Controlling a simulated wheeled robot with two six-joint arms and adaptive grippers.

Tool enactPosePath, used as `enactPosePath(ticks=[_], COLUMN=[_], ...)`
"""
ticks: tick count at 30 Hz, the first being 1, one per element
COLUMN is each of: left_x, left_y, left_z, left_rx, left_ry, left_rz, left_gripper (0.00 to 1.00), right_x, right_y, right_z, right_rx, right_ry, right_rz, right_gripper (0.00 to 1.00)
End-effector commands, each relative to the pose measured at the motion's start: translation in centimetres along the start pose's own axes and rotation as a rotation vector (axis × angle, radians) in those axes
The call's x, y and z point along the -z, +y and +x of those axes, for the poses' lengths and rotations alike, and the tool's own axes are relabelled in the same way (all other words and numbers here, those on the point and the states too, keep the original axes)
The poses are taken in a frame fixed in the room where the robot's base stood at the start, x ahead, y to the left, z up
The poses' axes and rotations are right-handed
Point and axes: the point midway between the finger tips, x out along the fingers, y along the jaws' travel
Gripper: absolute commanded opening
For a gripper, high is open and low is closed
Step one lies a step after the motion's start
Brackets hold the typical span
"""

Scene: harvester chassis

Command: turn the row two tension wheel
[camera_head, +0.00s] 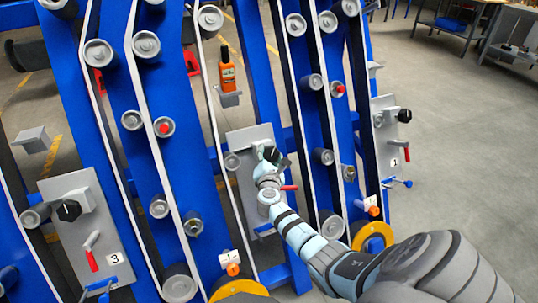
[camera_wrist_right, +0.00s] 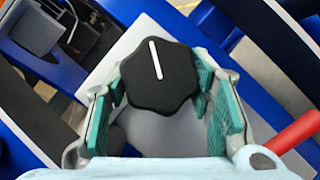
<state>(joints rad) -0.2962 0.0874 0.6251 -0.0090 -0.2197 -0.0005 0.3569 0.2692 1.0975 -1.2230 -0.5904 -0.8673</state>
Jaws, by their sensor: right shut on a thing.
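The row two tension wheel (camera_head: 271,153) is a black lobed knob on the grey middle panel (camera_head: 238,142), between the panels marked 3 and 1. The panel's own number is hidden by my arm. In the right wrist view the wheel (camera_wrist_right: 160,75) shows face on, its white line pointing up and slightly left. My right gripper (camera_head: 273,160) is at the wheel, with its green pads on the wheel's left and right sides. It is shut on the wheel. My left gripper is not in view.
A red-handled lever (camera_head: 289,187) sticks out just right of my gripper; it also shows in the wrist view (camera_wrist_right: 294,133). Blue frame beams, pale belts and grey rollers surround the panel. An orange handheld meter (camera_head: 228,76) stands on a bracket above. Open floor lies right.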

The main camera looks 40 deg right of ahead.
Motion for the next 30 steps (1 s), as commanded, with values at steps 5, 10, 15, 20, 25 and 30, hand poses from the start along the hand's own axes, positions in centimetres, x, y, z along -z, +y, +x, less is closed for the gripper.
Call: enactPosePath(ticks=[5, 10, 15, 20, 25, 30], left_x=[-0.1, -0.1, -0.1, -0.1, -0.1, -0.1], left_y=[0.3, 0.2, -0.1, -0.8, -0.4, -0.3], left_z=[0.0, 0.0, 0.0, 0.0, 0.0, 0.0], left_rx=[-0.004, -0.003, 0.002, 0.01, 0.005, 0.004], left_ry=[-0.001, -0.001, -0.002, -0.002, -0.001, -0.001], left_rz=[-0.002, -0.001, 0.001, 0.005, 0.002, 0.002], left_gripper=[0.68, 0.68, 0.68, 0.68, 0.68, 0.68], right_x=[0.1, 0.1, 0.1, 0.0, 0.0, 0.1], right_y=[0.0, 0.0, 0.0, -0.1, -0.1, -0.1], right_z=[0.0, 0.0, 0.0, 0.0, -0.1, -2.0], right_rx=[0.005, 0.004, 0.004, 0.004, 0.004, 0.003], right_ry=[0.003, 0.003, 0.003, 0.001, 0.0, 0.001], right_rz=[0.01, 0.009, 0.008, 0.008, 0.007, 0.008], right_gripper=[0.2, 0.2, 0.65, 0.68, 0.68, 0.68])
